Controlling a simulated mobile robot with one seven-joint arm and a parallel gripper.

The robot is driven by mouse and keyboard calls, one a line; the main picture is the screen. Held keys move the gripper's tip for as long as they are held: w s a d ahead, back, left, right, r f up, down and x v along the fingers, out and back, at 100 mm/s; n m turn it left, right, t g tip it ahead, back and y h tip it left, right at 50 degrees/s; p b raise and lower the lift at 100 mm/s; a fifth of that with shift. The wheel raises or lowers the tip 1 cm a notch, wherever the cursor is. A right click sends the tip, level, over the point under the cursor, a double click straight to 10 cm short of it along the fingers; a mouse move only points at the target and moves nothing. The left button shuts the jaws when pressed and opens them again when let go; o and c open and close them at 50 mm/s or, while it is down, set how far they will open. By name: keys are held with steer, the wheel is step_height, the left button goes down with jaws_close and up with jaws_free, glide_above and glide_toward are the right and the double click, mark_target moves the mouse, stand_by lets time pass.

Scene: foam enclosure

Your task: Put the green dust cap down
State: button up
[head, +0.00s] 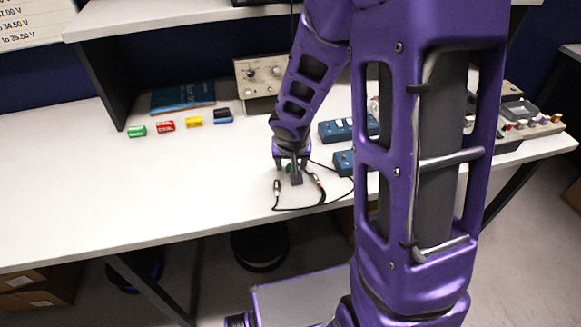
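My gripper (291,166) points down above the white bench, left of my large purple arm link. A small green piece, which looks like the green dust cap (289,169), shows between its fingers and appears gripped. It is partly hidden by the fingers and by a dark grey piece in front. Whether the cap touches the bench is too small to tell. Just below the gripper, a black cable (297,209) with metal-ended connectors (277,187) lies on the bench.
Behind are a blue book (183,97) and a beige instrument (260,80). Blue boxes (340,130) stand right of the gripper. The bench's left front is clear.

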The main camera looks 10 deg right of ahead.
jaws_close()
